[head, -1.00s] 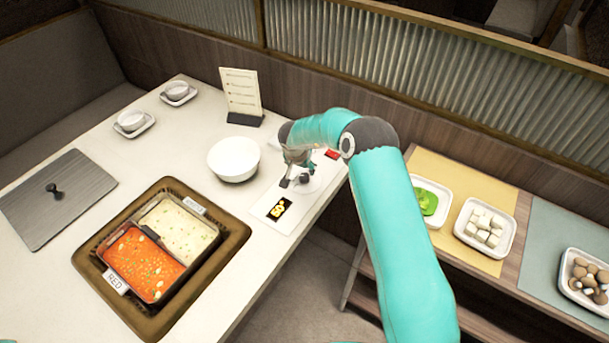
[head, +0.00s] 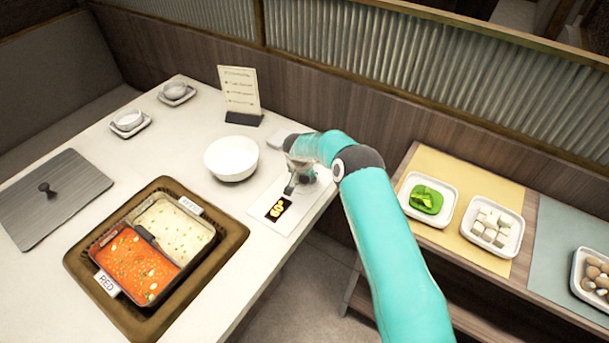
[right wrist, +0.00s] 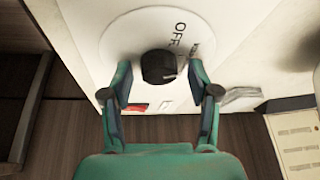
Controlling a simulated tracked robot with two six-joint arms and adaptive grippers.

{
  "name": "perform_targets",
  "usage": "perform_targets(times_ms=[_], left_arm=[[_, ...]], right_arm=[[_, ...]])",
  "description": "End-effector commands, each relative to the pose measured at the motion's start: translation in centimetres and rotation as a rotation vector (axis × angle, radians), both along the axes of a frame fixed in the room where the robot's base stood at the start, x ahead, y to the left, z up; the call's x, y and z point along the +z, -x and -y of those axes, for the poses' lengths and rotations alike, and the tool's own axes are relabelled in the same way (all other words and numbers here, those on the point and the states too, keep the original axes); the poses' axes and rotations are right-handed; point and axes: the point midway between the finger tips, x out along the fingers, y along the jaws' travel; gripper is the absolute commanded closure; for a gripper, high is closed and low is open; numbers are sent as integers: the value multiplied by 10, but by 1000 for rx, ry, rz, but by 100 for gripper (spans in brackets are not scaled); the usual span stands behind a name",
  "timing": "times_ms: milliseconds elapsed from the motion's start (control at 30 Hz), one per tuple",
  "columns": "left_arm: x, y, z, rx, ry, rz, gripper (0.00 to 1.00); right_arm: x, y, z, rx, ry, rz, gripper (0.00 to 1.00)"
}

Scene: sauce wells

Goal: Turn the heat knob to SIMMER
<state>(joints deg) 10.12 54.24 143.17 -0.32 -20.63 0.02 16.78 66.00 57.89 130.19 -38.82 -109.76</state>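The heat knob (right wrist: 158,66) is black and round, on a white round dial (right wrist: 118,42) in the right wrist view. "OFF" is printed on the dial beside it, with smaller lettering partly hidden by a finger. My right gripper (right wrist: 159,72) is open, one finger on each side of the knob, with gaps visible between fingers and knob. In the head view my right gripper (head: 290,187) is low over the white control panel (head: 262,203), and it and the arm largely cover the knob. A black display (head: 277,208) with yellow marks lies beside it. My left gripper is not in view.
A white bowl (head: 231,160) and a menu stand (head: 240,95) stand close to the panel. A two-part pot (head: 145,226) of red and pale broth sits nearer. Food trays (head: 427,199) line the side shelf. A red piece (right wrist: 138,107) shows near the dial.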

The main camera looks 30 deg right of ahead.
Motion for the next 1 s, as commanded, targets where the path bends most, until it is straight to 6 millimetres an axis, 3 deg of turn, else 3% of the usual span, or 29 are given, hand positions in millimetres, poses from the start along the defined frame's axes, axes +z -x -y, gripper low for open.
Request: perform_targets(times_ms=[33,300,833,867,1000], left_arm=[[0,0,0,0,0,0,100],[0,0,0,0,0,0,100],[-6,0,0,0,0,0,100],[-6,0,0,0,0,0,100],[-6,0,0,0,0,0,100]], right_arm=[[0,0,0,0,0,0,52],[0,0,-1,0,-1,1,97],[0,-2,-2,-122,-1,3,97],[0,-2,-2,-122,-1,3,59],[0,-2,-2,-123,-1,2,37]])
